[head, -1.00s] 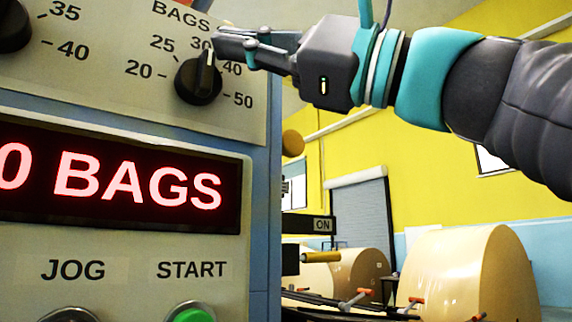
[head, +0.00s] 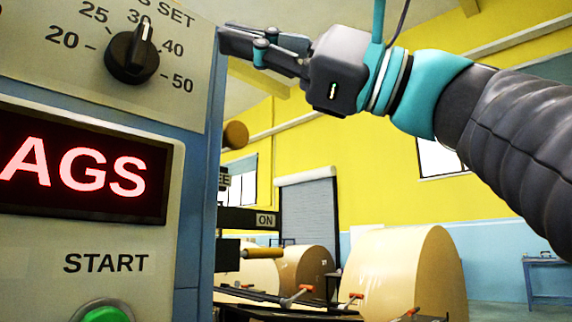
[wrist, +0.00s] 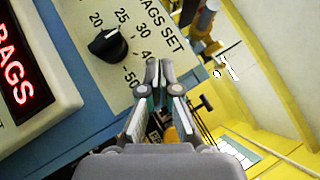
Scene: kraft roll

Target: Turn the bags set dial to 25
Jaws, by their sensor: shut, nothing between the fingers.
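The bags set dial (head: 132,55) is a black round knob with a white pointer line, on the cream panel at the upper left of the head view. Its pointer is nearly upright, close to the 30 mark. The dial also shows in the wrist view (wrist: 108,46), left of the fingers. My gripper (head: 226,42) is shut and empty, right of the dial at the panel's right edge. In the wrist view its fingertips (wrist: 159,68) lie beside the 40 and 50 labels, apart from the knob. I cannot tell their distance from the panel.
A red-lit display (head: 75,165) sits below the dial, with a green START button (head: 103,313) under it. Large kraft rolls (head: 395,275) stand at the lower right.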

